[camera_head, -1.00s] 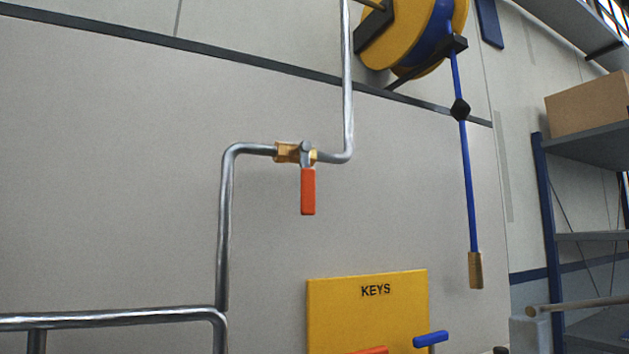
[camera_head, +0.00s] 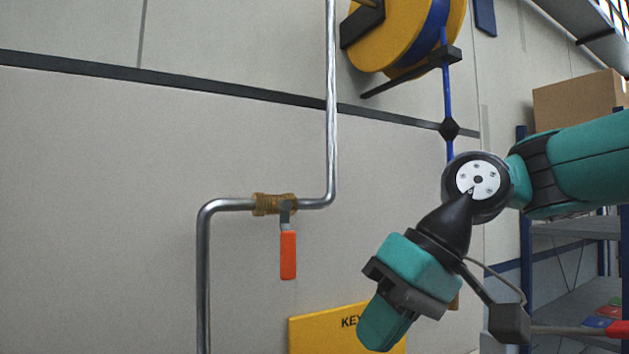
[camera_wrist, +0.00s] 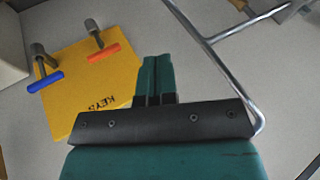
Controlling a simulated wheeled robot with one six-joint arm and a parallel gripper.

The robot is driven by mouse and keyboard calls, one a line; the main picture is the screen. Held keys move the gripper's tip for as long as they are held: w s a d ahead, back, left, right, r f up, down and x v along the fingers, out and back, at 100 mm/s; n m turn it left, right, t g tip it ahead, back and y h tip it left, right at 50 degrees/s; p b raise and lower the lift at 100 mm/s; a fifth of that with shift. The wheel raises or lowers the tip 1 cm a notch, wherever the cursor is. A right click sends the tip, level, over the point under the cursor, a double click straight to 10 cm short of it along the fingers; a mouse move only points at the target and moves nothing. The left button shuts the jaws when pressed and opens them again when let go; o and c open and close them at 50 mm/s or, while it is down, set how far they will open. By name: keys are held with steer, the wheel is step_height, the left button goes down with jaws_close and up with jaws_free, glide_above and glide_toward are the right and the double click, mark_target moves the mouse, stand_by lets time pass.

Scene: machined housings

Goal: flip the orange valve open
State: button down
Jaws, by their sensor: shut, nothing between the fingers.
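The orange valve handle (camera_head: 288,255) hangs straight down from a brass valve body (camera_head: 274,204) on the metal pipe, at the middle left of the head view. The handle stands across the horizontal pipe run. My gripper (camera_head: 375,340) is to the right of the handle and lower, apart from it, pointing down and left. In the wrist view its two teal fingers (camera_wrist: 154,75) are together with nothing between them. The wrist view does not clearly show the orange handle.
A yellow KEYS board (camera_head: 325,331) is on the wall below; the wrist view shows blue (camera_wrist: 45,81) and orange (camera_wrist: 103,53) T-shaped pieces on it. A yellow hose reel (camera_head: 388,40) hangs above. The wall left of the pipe is clear.

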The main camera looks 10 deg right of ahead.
mark_target(286, 238)
steer(key=w+d+r+p, duration=0.1)
steer(key=w+r+p, duration=0.1)
steer(key=r, duration=0.6)
steer(key=w+d+r+p, duration=0.2)
steer(key=w+r+p, duration=0.1)
steer(key=r, duration=0.5)
steer(key=shift+w+t+p, duration=0.35)
steer(key=shift+t+p, duration=0.05)
steer(key=shift+p, duration=0.4)
steer(key=shift+d, duration=0.1)
steer(key=a+f+b, duration=0.1)
steer(key=a+f, duration=0.7)
steer(key=a, duration=0.1)
steer(key=shift+a, duration=0.25)
